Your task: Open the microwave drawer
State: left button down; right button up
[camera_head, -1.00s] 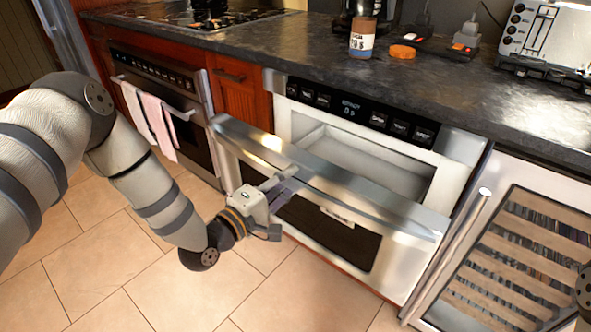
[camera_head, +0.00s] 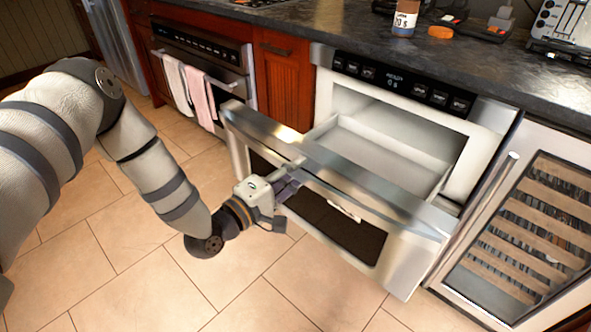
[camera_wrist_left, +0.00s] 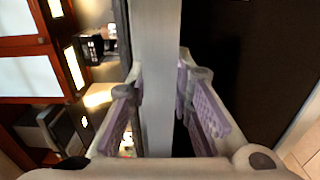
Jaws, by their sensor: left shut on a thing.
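The microwave drawer (camera_head: 345,225) stands pulled out from the microwave body (camera_head: 415,95), with its pale hollow inside (camera_head: 385,150) showing. Its front has a dark window and a silver handle bar (camera_head: 375,195) along the top. My left gripper (camera_head: 287,184) is shut on the handle bar, left of its middle. In the left wrist view the bar (camera_wrist_left: 157,80) runs between the two lilac-padded fingers (camera_wrist_left: 160,115). My right gripper is not in view.
An oven with hanging towels (camera_head: 188,88) is at the left, and a wine cooler (camera_head: 520,220) at the right. The dark counter (camera_head: 350,35) above holds a jar (camera_head: 405,18) and a toaster (camera_head: 565,25). Tiled floor (camera_head: 270,290) in front is clear.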

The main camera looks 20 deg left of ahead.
pick_arm(q)
jog(key=c, duration=1.4)
grip_release()
jog(key=v, duration=1.2)
